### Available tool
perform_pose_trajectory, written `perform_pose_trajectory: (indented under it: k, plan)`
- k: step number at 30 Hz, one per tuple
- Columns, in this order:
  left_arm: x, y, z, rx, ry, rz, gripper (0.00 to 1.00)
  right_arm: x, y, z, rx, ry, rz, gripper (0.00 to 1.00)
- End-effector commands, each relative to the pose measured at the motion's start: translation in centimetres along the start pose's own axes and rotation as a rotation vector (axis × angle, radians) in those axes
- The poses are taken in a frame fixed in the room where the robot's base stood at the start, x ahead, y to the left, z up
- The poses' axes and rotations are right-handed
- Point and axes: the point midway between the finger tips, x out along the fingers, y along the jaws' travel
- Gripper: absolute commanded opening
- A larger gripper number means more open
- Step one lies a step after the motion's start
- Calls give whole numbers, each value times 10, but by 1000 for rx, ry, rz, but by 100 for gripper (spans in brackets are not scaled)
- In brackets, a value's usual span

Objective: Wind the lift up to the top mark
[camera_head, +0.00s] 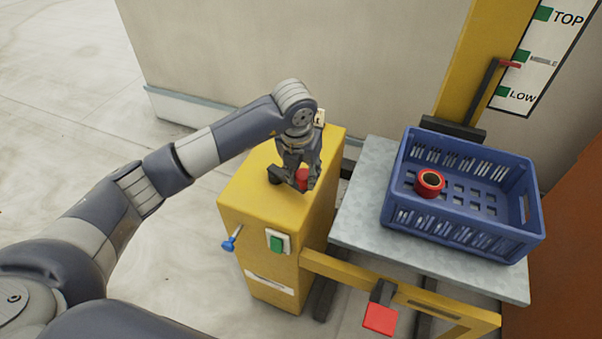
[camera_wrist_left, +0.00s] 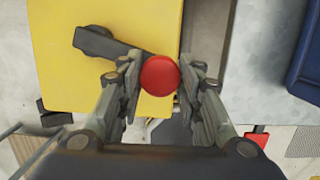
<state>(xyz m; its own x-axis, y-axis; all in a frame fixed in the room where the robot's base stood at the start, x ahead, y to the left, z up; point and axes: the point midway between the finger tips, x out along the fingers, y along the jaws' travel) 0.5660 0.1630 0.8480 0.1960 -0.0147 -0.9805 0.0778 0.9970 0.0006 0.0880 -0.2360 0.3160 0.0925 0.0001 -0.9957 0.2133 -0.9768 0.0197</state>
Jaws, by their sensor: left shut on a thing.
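My left gripper (camera_head: 301,184) is shut on the red crank knob (camera_head: 302,175) above the yellow winch box (camera_head: 258,199). In the left wrist view the round knob (camera_wrist_left: 160,75) sits between both fingers, and the dark crank arm (camera_wrist_left: 112,46) runs from it to the upper left. The lift's grey platform (camera_head: 362,212) carries a blue crate (camera_head: 462,238). The red-tipped pointer (camera_head: 510,64) is beside the scale's middle mark (camera_head: 522,56), slightly below it. The TOP mark (camera_head: 543,13) is higher up. My right gripper is not in view.
A red roll (camera_head: 430,183) lies in the crate. A green button (camera_head: 277,243) and a blue-ended lever (camera_head: 232,239) are on the box's front. A red pedal-like pad (camera_head: 380,319) is at the lift's foot. Open floor (camera_head: 60,130) lies left.

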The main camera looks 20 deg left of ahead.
Motion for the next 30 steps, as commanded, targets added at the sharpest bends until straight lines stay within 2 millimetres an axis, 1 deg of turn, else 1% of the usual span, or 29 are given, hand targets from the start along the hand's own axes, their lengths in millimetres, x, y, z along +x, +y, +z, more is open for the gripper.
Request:
perform_pose_trajectory:
  k: [1, 10, 23, 30]
  plan:
    - [-1, -6, 3, 5, -8, -13, 5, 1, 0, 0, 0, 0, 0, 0]
    - [3, -9, 18, 4, -10, -13, 5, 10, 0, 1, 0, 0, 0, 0]
    - [2, -9, 23, 5, -11, -13, 5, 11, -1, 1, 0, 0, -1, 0]
    - [5, -9, 36, 2, -13, -12, 5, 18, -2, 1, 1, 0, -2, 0]
